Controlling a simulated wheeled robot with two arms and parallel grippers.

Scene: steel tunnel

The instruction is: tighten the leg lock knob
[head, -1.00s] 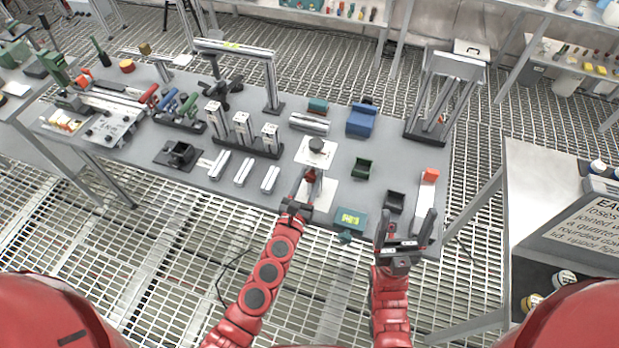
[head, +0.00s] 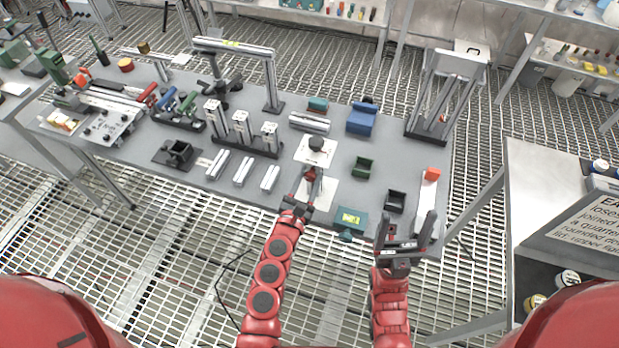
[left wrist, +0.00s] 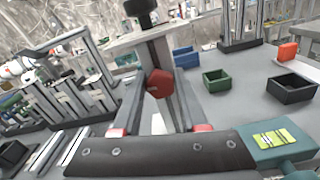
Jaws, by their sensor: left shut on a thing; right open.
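A red faceted knob (left wrist: 158,83) is between the fingers of my left gripper (left wrist: 166,95) in the left wrist view, on the stand below a pale plate. It also shows as a small red spot in the head view (head: 310,174). My left gripper (head: 314,181) is shut on this knob at the front of the bench. A black round knob (head: 316,143) sits on the pale plate (head: 304,154) just beyond. My right gripper (head: 408,215) is open and empty over the front right of the bench. The fingers partly hide the red knob.
A teal box with a yellow-green display (head: 350,220) stands between the grippers. A green bin (head: 363,167) and a black bin (head: 396,201) are to the right. A second table (head: 545,190) is at right.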

